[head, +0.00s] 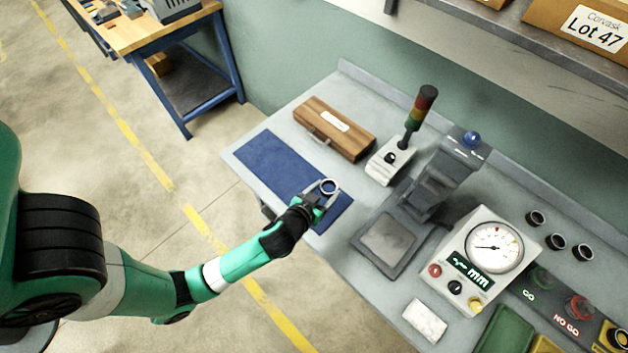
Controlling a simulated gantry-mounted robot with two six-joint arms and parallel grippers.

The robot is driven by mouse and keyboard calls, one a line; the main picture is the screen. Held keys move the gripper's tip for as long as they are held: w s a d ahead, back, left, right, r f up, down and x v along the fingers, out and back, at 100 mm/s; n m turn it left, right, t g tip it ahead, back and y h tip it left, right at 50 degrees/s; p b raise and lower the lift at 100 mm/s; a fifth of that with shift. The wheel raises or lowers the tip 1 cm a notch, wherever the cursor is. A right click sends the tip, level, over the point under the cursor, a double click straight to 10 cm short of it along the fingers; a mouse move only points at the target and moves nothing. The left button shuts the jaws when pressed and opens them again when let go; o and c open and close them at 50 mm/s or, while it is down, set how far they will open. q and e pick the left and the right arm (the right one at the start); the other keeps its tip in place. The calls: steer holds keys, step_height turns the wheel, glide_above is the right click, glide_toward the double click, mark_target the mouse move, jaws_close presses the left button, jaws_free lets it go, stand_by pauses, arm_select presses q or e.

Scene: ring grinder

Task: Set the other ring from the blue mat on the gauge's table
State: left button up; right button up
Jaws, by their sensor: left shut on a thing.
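My left gripper (322,197) is shut on a ring (328,186), over the right part of the blue mat (275,163). Whether the ring touches the mat or is lifted off it, I cannot tell. No other ring shows on the mat; part of it is hidden by the gripper. The gauge (432,185), a dark stand with a blue knob on top, stands to the right of the mat. Its flat table (388,241) is bare. My right gripper is not in view.
A wooden case (334,129) and a signal light (418,112) stand behind the mat. The dial readout box (478,262) stands right of the gauge. Several dark rings (556,241) lie beyond it. A white block (425,320) lies near the front edge.

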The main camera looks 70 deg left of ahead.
arm_select(q)
steer(key=d+p, duration=0.1)
steer(key=d+r+p, duration=0.1)
steer(key=d, duration=0.1)
steer(key=d+r+p, duration=0.1)
steer(key=shift+w+d, duration=0.25)
steer(key=shift+d, duration=0.15)
